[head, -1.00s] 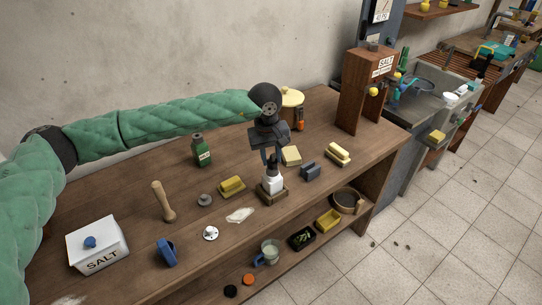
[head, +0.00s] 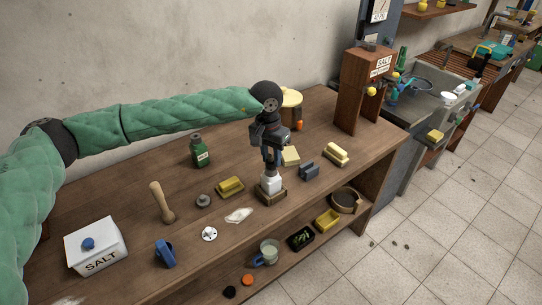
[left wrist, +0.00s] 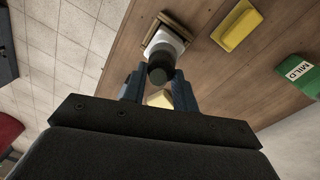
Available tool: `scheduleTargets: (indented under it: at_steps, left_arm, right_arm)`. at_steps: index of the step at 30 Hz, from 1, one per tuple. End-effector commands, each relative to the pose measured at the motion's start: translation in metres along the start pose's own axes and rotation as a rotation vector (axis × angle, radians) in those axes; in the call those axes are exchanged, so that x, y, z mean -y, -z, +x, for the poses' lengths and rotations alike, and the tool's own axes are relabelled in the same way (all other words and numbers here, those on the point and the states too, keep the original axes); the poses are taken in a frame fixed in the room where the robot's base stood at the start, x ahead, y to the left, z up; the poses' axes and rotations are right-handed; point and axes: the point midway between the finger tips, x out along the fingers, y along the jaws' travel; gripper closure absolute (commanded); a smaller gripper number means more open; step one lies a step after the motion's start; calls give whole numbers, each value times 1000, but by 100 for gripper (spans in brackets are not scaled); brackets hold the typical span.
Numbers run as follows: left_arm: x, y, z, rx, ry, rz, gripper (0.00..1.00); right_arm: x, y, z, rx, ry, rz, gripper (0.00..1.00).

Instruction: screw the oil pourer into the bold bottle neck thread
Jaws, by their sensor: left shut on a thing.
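My left gripper (head: 271,165) points down over a white bottle (head: 270,184) standing upright in a wooden block (head: 273,198). In the left wrist view its fingers (left wrist: 159,84) are shut on a dark round piece (left wrist: 159,73), which I take for the oil pourer. The piece is directly over the white bottle (left wrist: 168,42) and hides its neck. I cannot tell how far the threads engage. No label shows on this bottle. A green bottle (head: 199,153) stands further back, and its label reads MILD in the left wrist view (left wrist: 298,71). My right gripper is out of view.
A yellow block (head: 230,187), a grey disc (head: 203,201) and a pale patch (head: 239,215) lie left of the wooden block. A blue-grey object (head: 309,172) stands close on its right.

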Motion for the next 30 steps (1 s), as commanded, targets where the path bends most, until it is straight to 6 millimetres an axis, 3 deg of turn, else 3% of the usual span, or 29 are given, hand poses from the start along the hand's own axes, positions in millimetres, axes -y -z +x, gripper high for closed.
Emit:
scheduleTargets:
  at_steps: [4,5,7,17,30]
  left_arm:
    - [0,0,0,1,0,-1,84]
    - [0,0,0,1,0,-1,70]
    - [0,0,0,1,0,-2,60]
    - [0,0,0,-3,0,-35,60]
    - [2,-2,0,-40,0,-457,60]
  right_arm:
    - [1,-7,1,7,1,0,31]
    - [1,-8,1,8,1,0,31]
    - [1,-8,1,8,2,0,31]
    - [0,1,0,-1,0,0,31]
    - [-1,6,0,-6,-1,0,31]
